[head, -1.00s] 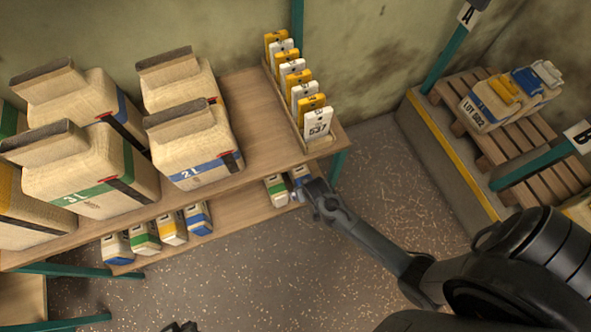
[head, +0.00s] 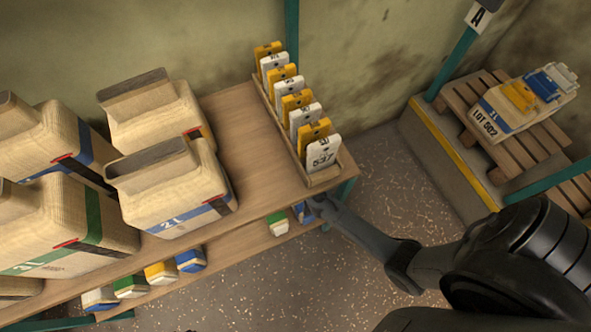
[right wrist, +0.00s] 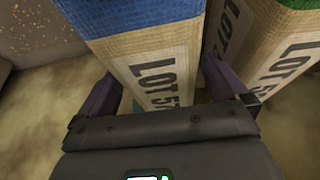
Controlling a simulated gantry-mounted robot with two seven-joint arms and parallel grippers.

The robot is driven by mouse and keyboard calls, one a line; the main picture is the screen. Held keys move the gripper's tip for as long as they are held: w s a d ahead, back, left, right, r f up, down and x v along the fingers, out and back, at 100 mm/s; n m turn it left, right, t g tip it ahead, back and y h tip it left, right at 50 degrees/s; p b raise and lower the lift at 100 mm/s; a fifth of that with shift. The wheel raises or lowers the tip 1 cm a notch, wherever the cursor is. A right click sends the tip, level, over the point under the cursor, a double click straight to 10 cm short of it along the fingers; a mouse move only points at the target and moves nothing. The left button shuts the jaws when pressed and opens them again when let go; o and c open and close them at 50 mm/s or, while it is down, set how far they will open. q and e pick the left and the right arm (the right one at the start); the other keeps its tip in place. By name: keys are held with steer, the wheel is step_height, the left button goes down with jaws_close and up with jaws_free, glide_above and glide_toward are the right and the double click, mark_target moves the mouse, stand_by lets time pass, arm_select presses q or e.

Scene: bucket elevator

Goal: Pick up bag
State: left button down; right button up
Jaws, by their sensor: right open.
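In the right wrist view a tan bag with a blue band (right wrist: 150,60), lettered LOT 57 with any further digits hidden, stands between the fingers of my right gripper (right wrist: 158,82). The fingers are open, one on each side; I cannot tell whether they touch it. A bag with a green band (right wrist: 275,65) stands close on the right. In the head view a blue-marked small bag (head: 303,213) and a green-marked one (head: 278,223) show at the lower shelf's right end. My right gripper there is mostly hidden by the upper shelf. My left gripper is not in view.
The upper shelf (head: 262,165) overhangs the lower one and carries large sacks (head: 170,190) and a rack of yellow and white tags (head: 305,155). Several small bags (head: 160,272) stand further left below.

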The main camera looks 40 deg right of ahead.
steer(key=shift+b+x, duration=0.3)
steer(key=shift+x, duration=0.55)
steer(key=shift+s+a, duration=0.1)
steer(key=c, duration=1.8)
steer(key=shift+r, duration=0.2)
jaws_close()
